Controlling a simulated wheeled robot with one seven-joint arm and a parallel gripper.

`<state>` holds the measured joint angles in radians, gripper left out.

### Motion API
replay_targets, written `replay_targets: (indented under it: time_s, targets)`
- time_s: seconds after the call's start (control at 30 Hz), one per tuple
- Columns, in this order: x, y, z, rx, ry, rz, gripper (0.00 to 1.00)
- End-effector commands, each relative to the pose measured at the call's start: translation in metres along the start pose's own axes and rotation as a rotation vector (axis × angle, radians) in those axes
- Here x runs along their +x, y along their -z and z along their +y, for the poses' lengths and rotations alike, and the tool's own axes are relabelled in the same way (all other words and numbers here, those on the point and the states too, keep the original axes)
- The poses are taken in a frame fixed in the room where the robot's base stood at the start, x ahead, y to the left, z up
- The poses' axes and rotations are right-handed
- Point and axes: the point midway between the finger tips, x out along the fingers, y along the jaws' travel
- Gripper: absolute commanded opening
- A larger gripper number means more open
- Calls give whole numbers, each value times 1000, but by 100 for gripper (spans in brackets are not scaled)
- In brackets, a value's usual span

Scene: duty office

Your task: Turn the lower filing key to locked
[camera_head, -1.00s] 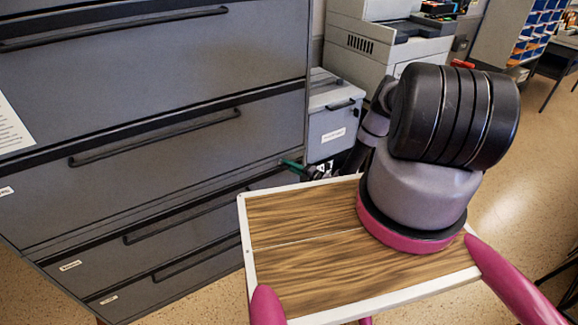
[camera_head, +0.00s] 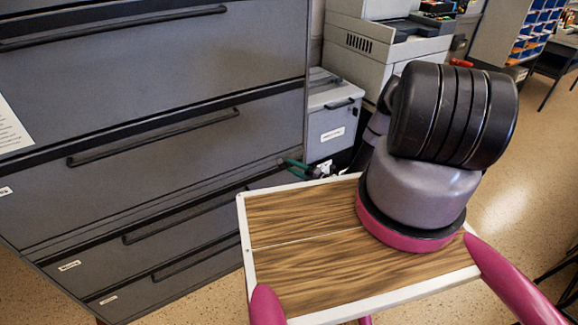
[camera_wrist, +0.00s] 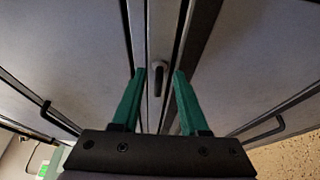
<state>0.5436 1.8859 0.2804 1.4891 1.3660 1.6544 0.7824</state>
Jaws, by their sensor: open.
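The grey filing cabinet (camera_head: 160,140) fills the left of the head view. In the wrist view a small dark key (camera_wrist: 160,78) stands out from a pale strip between two drawer fronts, its long side running roughly up and down the picture. My gripper (camera_wrist: 160,76) is open, with one green finger on each side of the key and gaps showing between. No contact with the key is visible. The key cannot be made out there.
Drawer handles (camera_head: 155,137) stick out from the cabinet front. In the wrist view, handles lie to the left (camera_wrist: 58,118) and right (camera_wrist: 262,130) of my gripper. A grey box (camera_head: 332,125) and a printer (camera_head: 385,40) stand beyond the cabinet. Open floor (camera_head: 535,150) lies right.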

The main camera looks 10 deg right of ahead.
Motion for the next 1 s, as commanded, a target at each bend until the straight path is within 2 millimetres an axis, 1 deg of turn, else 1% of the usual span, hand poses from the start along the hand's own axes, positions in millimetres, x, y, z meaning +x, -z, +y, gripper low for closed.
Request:
replay_targets:
  time_s: [0.03, 0.2, 0.3, 0.4, 0.57, 1.0]
  targets:
    - [-12, -1, 0, 1, 2, -2, 44]
    - [-47, -1, 0, 0, 2, -2, 44]
    - [-63, 0, 0, 2, 1, -2, 44]
    - [-74, -1, 0, 0, 1, -2, 44]
    - [-82, 0, 0, -1, 1, 0, 44]
    - [-82, 0, 0, -3, 1, 2, 44]
